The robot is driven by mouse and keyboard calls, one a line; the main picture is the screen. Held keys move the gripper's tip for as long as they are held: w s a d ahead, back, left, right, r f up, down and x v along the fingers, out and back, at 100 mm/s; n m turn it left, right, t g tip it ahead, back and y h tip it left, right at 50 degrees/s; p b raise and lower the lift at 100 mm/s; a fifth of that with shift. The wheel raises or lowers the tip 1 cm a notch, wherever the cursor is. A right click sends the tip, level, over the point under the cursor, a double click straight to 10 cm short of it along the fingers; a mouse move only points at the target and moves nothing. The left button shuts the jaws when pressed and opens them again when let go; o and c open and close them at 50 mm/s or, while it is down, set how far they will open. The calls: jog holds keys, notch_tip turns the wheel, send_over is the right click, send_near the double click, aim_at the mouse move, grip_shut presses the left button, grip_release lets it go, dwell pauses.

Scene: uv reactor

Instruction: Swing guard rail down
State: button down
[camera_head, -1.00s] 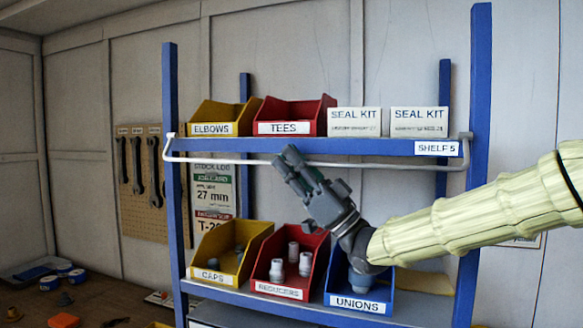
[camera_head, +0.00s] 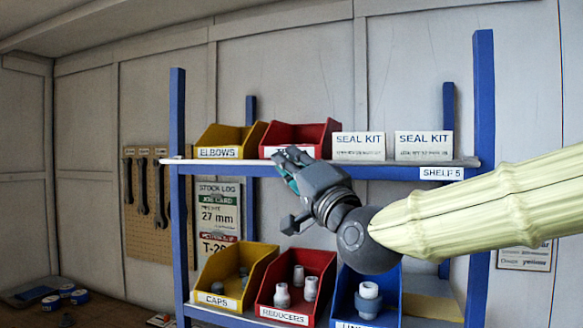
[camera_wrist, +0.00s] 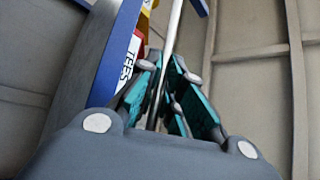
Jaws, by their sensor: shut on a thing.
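The guard rail (camera_head: 215,161) is a thin pale bar along the front of the upper shelf. In the head view it lies about level with the shelf's top edge, just above the blue beam. In the wrist view the rail (camera_wrist: 173,35) runs lengthwise between the teal finger pads. My gripper (camera_head: 287,162) is shut on the rail left of its middle, in front of the red TEES bin; its fingers also show in the wrist view (camera_wrist: 172,88).
The upper shelf (camera_head: 440,173) holds a yellow ELBOWS bin (camera_head: 219,152), a red TEES bin (camera_head: 328,133) and two SEAL KIT boxes (camera_head: 358,146). Below stand CAPS (camera_head: 219,300), REDUCERS (camera_head: 283,316) and a blue bin (camera_head: 390,312). Blue posts (camera_head: 484,100) flank the shelves.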

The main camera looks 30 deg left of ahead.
jog(key=shift+r+m+t+h+p, duration=0.15)
jog(key=shift+r+m+h+p, duration=0.35)
jog(key=shift+m+h, duration=0.35)
jog(key=shift+r+m+t+h+p, duration=0.15)
jog(key=shift+r+m+h+p, duration=0.35)
jog(key=shift+m, duration=0.55)
jog(key=shift+w+r, duration=0.1)
jog(key=c, duration=1.6)
grip_release()
jog(key=shift+o, duration=0.2)
